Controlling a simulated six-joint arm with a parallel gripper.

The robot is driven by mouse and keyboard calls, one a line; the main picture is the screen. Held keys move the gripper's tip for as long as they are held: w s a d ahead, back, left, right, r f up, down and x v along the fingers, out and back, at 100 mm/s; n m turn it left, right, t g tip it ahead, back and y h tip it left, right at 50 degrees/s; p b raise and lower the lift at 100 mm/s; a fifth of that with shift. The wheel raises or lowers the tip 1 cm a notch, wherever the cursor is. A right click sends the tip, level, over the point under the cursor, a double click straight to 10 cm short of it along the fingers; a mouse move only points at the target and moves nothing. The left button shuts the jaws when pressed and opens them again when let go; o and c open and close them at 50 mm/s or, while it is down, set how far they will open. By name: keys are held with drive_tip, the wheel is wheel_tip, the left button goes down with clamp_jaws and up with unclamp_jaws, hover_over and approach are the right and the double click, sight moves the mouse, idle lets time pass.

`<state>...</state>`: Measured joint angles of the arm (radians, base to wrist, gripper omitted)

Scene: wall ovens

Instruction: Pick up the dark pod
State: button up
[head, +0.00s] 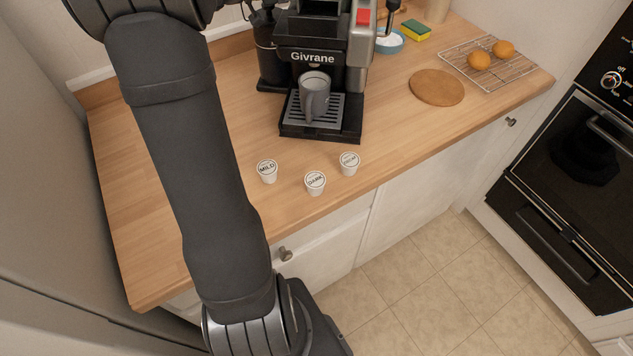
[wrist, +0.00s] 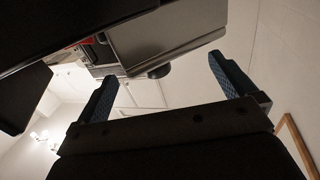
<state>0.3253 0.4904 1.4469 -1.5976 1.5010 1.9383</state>
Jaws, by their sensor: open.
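The dark pod (head: 315,182) is a small white cup with a lid lettered DARK. It stands upright on the wooden counter (head: 150,230), near its front edge, in the head view. The mild pod (head: 268,171) stands to its left and a third pod (head: 349,163) to its right, its lettering too small to read surely. My gripper (wrist: 164,78) shows in the wrist view, its two blue-padded fingers wide apart with nothing between them. It is out of the head view, so its distance from the pods cannot be told. No pod shows in the wrist view.
A Givrane coffee machine (head: 312,57) with a grey mug (head: 314,92) on its drip tray stands behind the pods. A round board (head: 436,87) and a wire rack (head: 492,78) with two oranges lie farther right. Wall ovens (head: 580,150) stand at the right.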

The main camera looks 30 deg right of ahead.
drive_tip(key=shift+c, duration=0.2)
drive_tip(key=c, duration=0.8)
